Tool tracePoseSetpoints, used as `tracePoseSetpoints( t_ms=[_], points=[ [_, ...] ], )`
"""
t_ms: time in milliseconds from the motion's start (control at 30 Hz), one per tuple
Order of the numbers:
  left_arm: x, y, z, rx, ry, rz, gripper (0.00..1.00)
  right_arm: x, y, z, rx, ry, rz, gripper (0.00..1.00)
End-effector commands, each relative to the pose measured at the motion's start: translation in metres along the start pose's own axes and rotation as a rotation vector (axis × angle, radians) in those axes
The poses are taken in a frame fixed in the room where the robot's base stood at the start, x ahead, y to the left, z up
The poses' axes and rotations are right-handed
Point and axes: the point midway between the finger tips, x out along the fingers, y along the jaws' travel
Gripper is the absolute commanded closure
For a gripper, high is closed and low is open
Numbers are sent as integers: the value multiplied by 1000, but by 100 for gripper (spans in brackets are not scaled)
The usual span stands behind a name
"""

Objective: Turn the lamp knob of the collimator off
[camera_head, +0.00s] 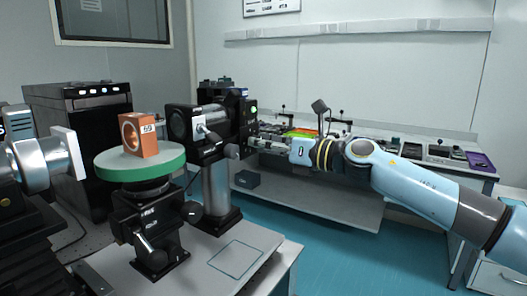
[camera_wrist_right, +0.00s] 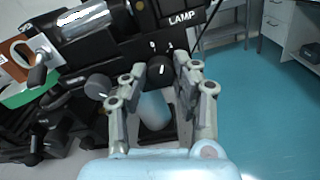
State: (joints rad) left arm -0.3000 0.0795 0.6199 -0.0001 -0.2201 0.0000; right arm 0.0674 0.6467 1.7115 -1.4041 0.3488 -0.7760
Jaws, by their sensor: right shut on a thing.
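The collimator (camera_head: 216,122) is a black boxy body on a thick silver post, with a green light (camera_head: 253,109) glowing on its right end. In the right wrist view its black panel (camera_wrist_right: 125,42) carries the white word LAMP and small marks above a round black lamp knob (camera_wrist_right: 160,68). My right gripper (camera_head: 252,144) reaches in from the right at the collimator's right end. The knob is hidden behind the fingers in the head view. My left gripper is not in view.
An orange block (camera_head: 148,140) with a round opening stands on a green-rimmed round stage (camera_head: 140,168) left of the collimator. A back bench (camera_head: 400,150) holds several small items. Teal floor is clear at right.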

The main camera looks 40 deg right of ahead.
Motion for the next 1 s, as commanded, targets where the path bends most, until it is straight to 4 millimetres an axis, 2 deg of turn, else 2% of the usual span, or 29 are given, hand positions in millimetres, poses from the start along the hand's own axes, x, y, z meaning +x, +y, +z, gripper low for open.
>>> tracePoseSetpoints(
  t_ms=[33, 500, 1000],
  points=[
    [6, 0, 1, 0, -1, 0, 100, -1, -1, -6, -44, 7, 0, 100],
    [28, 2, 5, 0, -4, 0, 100, -1, -2, -6, -386, 9, 0, 100],
    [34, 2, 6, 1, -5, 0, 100, -1, -1, -4, -489, 9, 1, 100]
  ],
)
